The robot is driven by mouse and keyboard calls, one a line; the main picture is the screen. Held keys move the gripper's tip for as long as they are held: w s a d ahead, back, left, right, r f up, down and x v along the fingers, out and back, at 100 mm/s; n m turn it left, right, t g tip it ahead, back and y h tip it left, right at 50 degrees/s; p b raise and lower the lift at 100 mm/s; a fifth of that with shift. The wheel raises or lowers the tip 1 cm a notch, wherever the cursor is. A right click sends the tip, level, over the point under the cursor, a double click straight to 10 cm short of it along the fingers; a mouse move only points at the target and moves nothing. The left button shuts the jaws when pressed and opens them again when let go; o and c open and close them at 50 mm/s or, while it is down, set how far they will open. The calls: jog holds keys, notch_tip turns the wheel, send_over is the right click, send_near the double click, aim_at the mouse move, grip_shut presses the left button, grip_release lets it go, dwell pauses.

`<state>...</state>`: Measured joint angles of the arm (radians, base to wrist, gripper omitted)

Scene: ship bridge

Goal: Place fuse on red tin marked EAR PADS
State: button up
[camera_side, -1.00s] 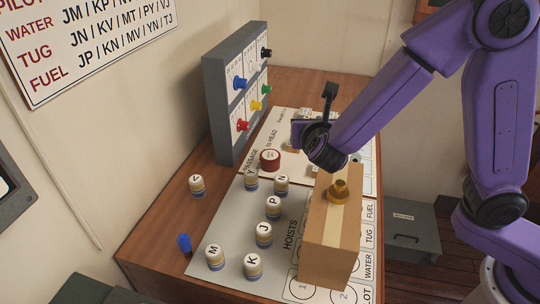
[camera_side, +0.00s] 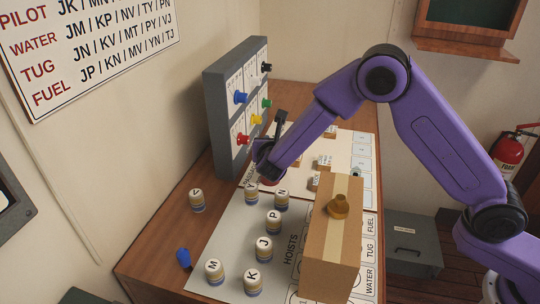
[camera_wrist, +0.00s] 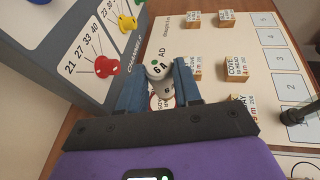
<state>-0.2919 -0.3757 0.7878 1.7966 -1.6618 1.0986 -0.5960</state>
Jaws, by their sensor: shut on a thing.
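My gripper (camera_wrist: 158,82) is shut on a pale cylindrical fuse (camera_wrist: 157,69) marked "6 A" in the wrist view. The red tin (camera_wrist: 152,103) shows partly below the fuse, with its white top mostly covered by the fuse and fingers. In the side view my gripper (camera_side: 266,160) is over the red tin (camera_side: 268,182), of which only a low strip shows. The tin's label cannot be read, and I cannot tell whether fuse and tin touch.
The grey switch panel (camera_side: 225,120) with coloured knobs stands close to the left of my gripper. Several lettered pieces (camera_side: 264,249) stand on the grey chart. A tall cardboard box (camera_side: 322,260) bears a brass piece (camera_side: 339,207). Small labelled blocks (camera_wrist: 236,68) lie to the right.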

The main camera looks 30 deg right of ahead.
jog(key=shift+w+a+f, duration=0.2)
jog(key=shift+w+f, duration=0.45)
jog(key=shift+f, duration=0.15)
jog(key=shift+w+f, duration=0.15)
jog(key=shift+f, duration=1.6)
jog(key=o, duration=1)
jog(key=shift+f, duration=0.15)
jog(key=shift+o, duration=0.2)
jog(key=shift+s+a+r, duration=0.2)
jog(key=shift+r, duration=0.1)
jog(key=v, duration=1.1)
jog(key=shift+s, duration=0.25)
jog(key=shift+a+r, duration=0.1)
